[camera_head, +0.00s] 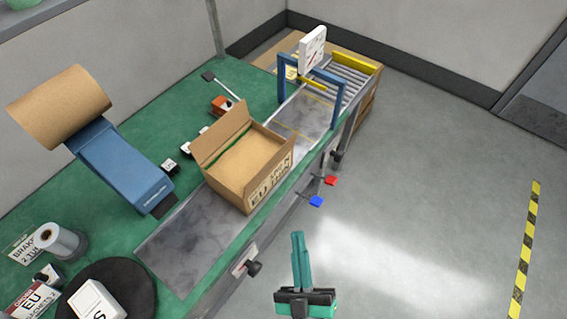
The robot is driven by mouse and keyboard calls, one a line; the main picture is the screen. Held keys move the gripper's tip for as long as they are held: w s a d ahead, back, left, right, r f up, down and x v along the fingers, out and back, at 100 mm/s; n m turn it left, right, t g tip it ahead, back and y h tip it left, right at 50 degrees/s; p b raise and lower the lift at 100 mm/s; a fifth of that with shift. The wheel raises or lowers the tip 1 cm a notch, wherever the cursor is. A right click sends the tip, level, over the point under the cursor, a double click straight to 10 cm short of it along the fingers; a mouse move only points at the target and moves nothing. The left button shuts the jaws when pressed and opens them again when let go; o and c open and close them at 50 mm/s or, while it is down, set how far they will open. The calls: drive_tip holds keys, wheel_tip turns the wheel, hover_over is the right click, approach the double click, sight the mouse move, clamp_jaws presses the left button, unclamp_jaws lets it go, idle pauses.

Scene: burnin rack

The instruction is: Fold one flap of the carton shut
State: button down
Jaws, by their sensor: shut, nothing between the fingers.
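An open brown carton (250,190) stands on the metal strip of the green bench in the head view. One long flap (224,131) stands up on its far left side. Another small flap stands at the left end, and the inside looks filled with a flat brown surface. Printed lettering shows on its near right side. My gripper (297,236) is shut and empty, with its teal fingers together. It is over the floor in front of the bench, below and right of the carton, and apart from it.
A blue frame (338,92) with a white sign (312,50) spans the strip behind the carton, before a roller section. A blue paper dispenser (122,165) stands left. Red (331,180) and blue (316,201) pieces jut from the bench's front edge. The floor on the right is clear.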

drive_tip(key=w+r+n+y, duration=0.3)
drive_tip(key=w+n+y, duration=0.1)
drive_tip(key=n+y, duration=0.55)
drive_tip(key=n+g+y, duration=0.4)
drive_tip(key=n+g, duration=0.7)
drive_tip(key=n, duration=0.1)
approach(273, 158)
drive_tip(key=x, duration=0.6)
drive_tip(key=shift+w+a+r, duration=0.1)
drive_tip(key=shift+w+a, duration=0.05)
drive_tip(key=shift+a, duration=0.05)
drive_tip(key=shift+w+r+h, duration=0.1)
drive_tip(key=shift+h, duration=0.25)
